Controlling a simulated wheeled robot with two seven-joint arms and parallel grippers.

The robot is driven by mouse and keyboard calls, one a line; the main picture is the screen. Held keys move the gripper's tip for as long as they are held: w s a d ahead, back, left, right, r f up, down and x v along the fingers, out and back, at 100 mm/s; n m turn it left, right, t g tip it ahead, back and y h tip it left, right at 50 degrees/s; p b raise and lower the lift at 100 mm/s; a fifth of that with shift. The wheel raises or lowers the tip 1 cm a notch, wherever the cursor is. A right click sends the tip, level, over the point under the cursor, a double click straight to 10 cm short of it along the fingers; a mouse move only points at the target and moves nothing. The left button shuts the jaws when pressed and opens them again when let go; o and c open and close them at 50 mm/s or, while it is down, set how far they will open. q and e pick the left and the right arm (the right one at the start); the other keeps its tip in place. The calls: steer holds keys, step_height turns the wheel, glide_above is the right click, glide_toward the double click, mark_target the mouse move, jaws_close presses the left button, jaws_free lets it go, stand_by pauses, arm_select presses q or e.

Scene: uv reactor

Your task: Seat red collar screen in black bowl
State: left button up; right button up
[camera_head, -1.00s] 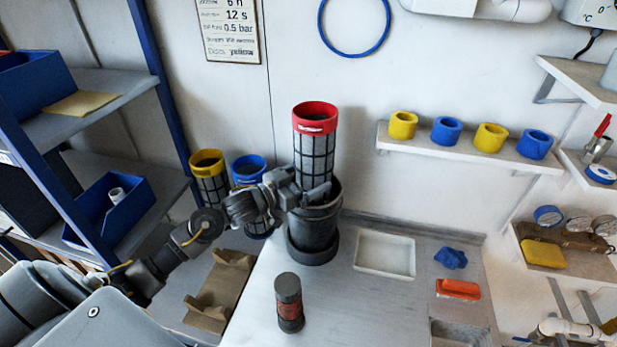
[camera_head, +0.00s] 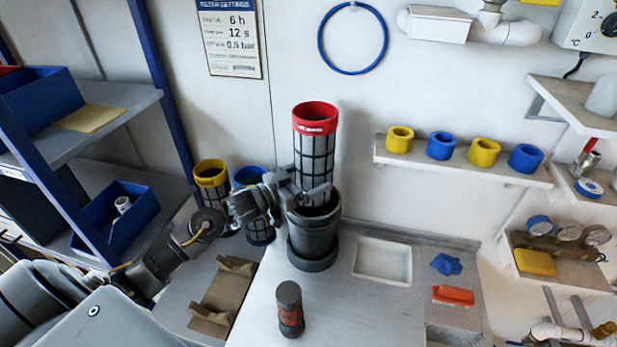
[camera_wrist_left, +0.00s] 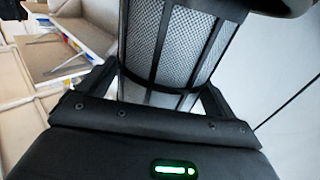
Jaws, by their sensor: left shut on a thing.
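The red collar screen (camera_head: 315,150) is a tall mesh cylinder with black ribs and a red collar on top. It stands upright with its lower end inside the mouth of the black bowl (camera_head: 313,240). The bowl's rim hides its bottom end, so I cannot tell how deep it sits. My left gripper (camera_head: 312,192) is shut around the screen just above the bowl rim. In the left wrist view the mesh (camera_wrist_left: 175,45) fills the space between the fingers. My right gripper is not in view.
A yellow-collared screen (camera_head: 211,180) and a blue-collared screen (camera_head: 249,176) stand left behind my arm. A dark cylinder with a red band (camera_head: 290,310) stands on the bench in front. A white tray (camera_head: 383,260), a blue cloth (camera_head: 446,264) and an orange-red block (camera_head: 453,295) lie to the right.

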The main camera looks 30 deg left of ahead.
arm_select(q)
steer(key=shift+r+p, duration=0.25)
steer(key=shift+p, duration=0.65)
stand_by(1.6)
step_height(320, 180, down, 7)
steer(key=b, duration=0.4)
steer(key=shift+r, duration=0.15)
stand_by(2.0)
steer(key=o, duration=0.8)
steer(key=shift+o, duration=0.3)
steer(key=shift+s, duration=0.1)
steer(key=b+v, duration=0.3)
steer(key=v, duration=0.7)
steer(key=shift+s+a+b, duration=0.2)
steer(key=shift+s+b, duration=0.1)
